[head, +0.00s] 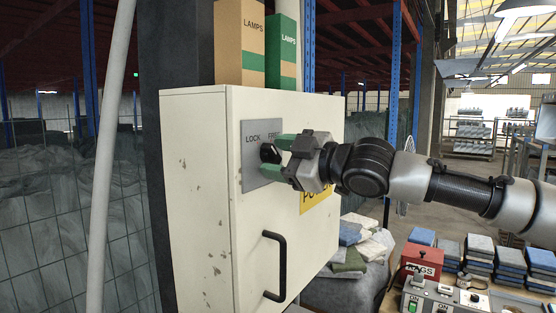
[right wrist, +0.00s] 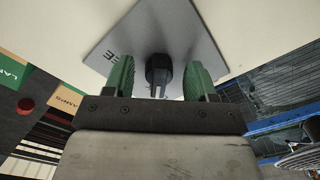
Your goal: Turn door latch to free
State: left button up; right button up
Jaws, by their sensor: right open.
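The door latch (head: 268,153) is a small black knob on a grey plate (head: 262,180) marked LOCK and FREE, on the front of a white cabinet. My right gripper (head: 275,156) is at the plate, its green fingers open, one above and one below the knob. In the right wrist view the latch (right wrist: 158,72) stands between the two fingers of the gripper (right wrist: 158,80), with a visible gap on each side. Part of the knob is hidden by the gripper in the head view. My left gripper is not in view.
A black door handle (head: 281,266) sits lower on the cabinet (head: 205,190). LAMPS boxes (head: 240,45) stand on top of the cabinet. A white pole (head: 108,150) is at the left. A red box (head: 419,262), a control panel (head: 440,297) and folded cloth stacks (head: 480,262) are at the lower right.

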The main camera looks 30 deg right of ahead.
jog(key=shift+w+a+r, duration=0.1)
jog(key=c, duration=0.9)
